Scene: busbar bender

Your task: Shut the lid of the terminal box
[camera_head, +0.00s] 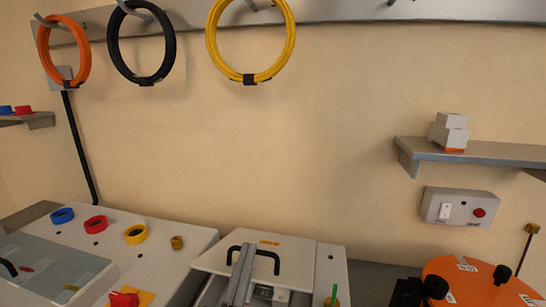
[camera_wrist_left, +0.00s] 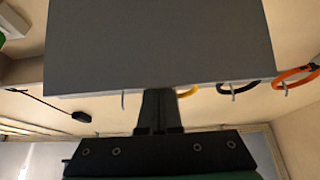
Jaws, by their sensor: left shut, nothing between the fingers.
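The terminal box appears to be the pale box (camera_head: 308,262) at the bottom centre of the head view. It has a black handle (camera_head: 277,262) and a small orange label. Small parts (camera_head: 264,292) show in an opening at its front. A narrow grey piece (camera_head: 242,274) rises across the handle; I cannot tell if it is the lid's edge. In the left wrist view my left gripper (camera_wrist_left: 158,94) is shut and empty. A broad grey panel (camera_wrist_left: 160,45) lies directly ahead of its fingertips and hides their ends; contact is unclear. My right gripper is not in view.
Left of the box is a sloped panel with blue, red and yellow rings (camera_head: 135,234) and a clear cover (camera_head: 55,262). An orange disc (camera_head: 480,285) with black knobs is at right. A shelf (camera_head: 480,153) and coils, including a yellow one (camera_head: 213,42), are on the wall.

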